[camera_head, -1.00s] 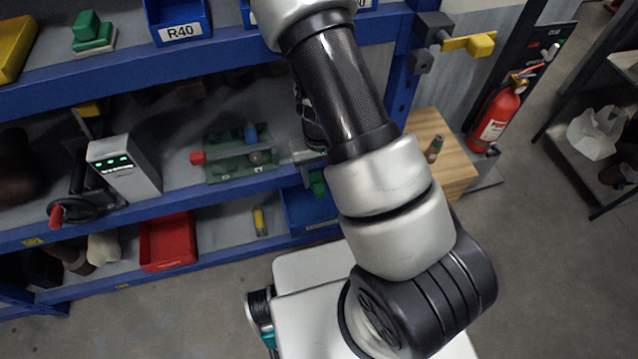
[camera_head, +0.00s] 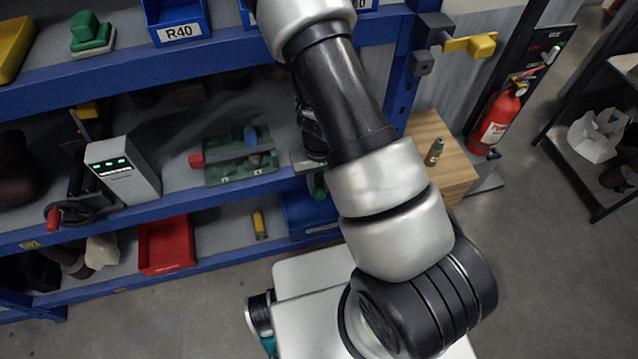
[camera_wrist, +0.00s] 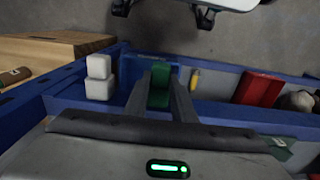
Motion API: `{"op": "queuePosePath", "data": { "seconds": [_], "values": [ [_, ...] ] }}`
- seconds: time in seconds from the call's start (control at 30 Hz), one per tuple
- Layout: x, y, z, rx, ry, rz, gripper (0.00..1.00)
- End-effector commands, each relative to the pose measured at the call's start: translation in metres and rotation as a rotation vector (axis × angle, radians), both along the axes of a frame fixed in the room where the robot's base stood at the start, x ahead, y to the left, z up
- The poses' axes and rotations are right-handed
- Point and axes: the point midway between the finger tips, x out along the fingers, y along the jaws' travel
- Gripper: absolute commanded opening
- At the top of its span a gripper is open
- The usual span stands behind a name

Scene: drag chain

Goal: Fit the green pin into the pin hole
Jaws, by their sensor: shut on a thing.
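My gripper (camera_wrist: 160,100) is shut on the green pin (camera_wrist: 159,84), which sits between its two grey fingers in the wrist view. In the head view the gripper (camera_head: 312,162) is mostly hidden behind my arm, and a bit of green (camera_head: 319,185) shows below it. A green fixture (camera_head: 225,172) lies on the middle shelf, left of the gripper and apart from it. It carries a grey bar with a red end (camera_head: 196,160) and a blue part (camera_head: 251,138). I cannot make out the pin hole.
A grey box with green lights (camera_head: 122,170) stands left of the fixture. The blue shelf edge (camera_head: 200,192) runs in front. A red bin (camera_head: 166,245) and a yellow cylinder (camera_head: 259,224) are below. A wooden block (camera_head: 440,150) stands right of the shelf.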

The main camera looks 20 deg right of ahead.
Motion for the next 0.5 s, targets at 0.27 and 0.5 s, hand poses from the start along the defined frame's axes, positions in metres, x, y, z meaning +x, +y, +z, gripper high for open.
{"op": "queuePosePath", "data": {
  "seconds": [0.27, 0.5],
  "values": [
    [-0.004, 0.0, -0.001, 0.0, 0.0, -0.001, 0.0],
    [-0.011, 0.0, -0.001, 0.001, 0.0, -0.001, 0.0]
  ]
}}
